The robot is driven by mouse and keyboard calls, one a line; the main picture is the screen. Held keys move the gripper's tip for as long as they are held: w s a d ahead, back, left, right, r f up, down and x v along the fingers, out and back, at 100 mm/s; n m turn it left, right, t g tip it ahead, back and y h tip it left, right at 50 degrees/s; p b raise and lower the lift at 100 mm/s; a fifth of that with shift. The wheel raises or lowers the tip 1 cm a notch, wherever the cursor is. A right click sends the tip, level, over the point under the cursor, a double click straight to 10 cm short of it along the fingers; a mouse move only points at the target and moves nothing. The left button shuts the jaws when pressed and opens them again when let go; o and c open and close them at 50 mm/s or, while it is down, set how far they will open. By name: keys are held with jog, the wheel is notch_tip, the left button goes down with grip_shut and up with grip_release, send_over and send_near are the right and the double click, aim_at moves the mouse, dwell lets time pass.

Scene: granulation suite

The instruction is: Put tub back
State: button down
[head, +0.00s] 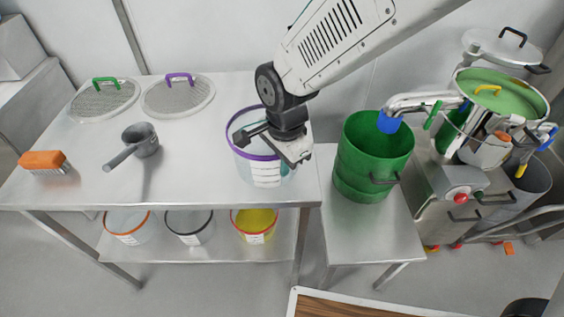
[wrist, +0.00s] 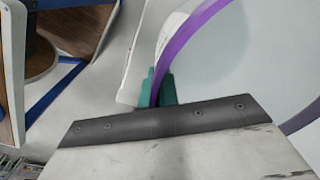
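A translucent white tub with a purple rim (head: 243,163) is upright at the right front corner of the steel table (head: 200,190). I cannot tell whether its base touches the table. My gripper (head: 292,165) is at the tub's right side. In the wrist view the teal fingertips (wrist: 160,90) are close together, one on each side of the purple rim (wrist: 187,36), and look shut on it. The tub's pale inside (wrist: 215,70) shows right of the rim, and no contents can be made out. My arm hides part of the tub in the head view.
On the lower shelf (head: 185,250) stand tubs with orange (head: 126,238), dark (head: 190,238) and red (head: 254,238) rims. A scoop (head: 140,142), an orange brush (head: 45,161) and two sieve lids (head: 178,95) lie on the table. A green bin (head: 373,165) stands close right.

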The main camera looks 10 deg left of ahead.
jog(key=shift+f, duration=0.1)
jog(key=c, duration=1.7)
grip_release()
jog(key=r, duration=1.2)
jog(key=shift+s+d+r, duration=0.15)
jog(key=shift+s+d, duration=0.05)
